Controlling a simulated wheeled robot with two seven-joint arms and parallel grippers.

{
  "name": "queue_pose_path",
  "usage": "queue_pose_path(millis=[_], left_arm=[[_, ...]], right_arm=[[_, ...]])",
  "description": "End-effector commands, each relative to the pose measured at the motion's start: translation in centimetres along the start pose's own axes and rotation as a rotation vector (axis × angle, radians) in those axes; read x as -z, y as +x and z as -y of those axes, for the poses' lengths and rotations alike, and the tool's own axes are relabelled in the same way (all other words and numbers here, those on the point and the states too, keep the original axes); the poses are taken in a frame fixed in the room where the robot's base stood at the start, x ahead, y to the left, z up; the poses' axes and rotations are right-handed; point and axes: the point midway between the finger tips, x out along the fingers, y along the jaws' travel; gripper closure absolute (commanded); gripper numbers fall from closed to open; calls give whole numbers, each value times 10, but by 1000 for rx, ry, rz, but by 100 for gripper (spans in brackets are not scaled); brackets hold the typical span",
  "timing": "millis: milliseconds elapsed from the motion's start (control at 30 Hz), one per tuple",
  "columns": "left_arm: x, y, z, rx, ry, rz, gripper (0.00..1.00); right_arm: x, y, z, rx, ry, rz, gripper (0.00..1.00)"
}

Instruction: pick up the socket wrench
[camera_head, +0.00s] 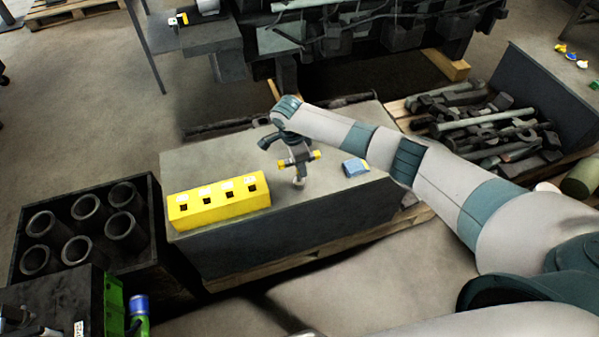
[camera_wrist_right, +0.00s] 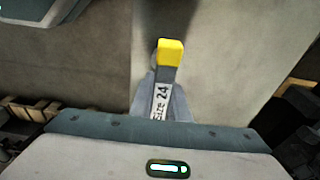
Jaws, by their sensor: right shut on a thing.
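The socket wrench (camera_head: 299,159) is a dark T-shaped tool with yellow ends on its crossbar and a pale stem pointing down over the grey bench top. My right gripper (camera_head: 296,153) reaches in from the right and is shut on it near the crossbar. In the right wrist view, a yellow end and a "size 24" label on the wrench (camera_wrist_right: 162,95) show between the fingers. I cannot tell whether the stem's lower end touches the bench. My left gripper is not in view.
A yellow block (camera_head: 220,201) with several square holes stands on the bench's left front edge. A small blue item (camera_head: 355,167) lies right of the wrench. A dark crate (camera_head: 152,215) of cylinder sleeves stands left, and a bin of metal parts (camera_head: 545,85) stands right.

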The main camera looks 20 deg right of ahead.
Motion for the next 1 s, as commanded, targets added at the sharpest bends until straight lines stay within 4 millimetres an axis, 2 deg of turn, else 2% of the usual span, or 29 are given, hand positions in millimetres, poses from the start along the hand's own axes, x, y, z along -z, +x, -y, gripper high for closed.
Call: queue_pose_path(millis=[267,367,533,667,1000], left_arm=[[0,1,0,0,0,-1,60],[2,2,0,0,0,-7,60],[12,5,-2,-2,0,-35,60],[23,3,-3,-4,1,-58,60],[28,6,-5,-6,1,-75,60]], right_arm=[[1,-8,1,2,1,2,100],[2,-16,1,3,0,2,100],[6,-42,1,4,1,3,100],[22,-49,-14,1,0,1,100],[66,-76,-55,2,1,0,100]])
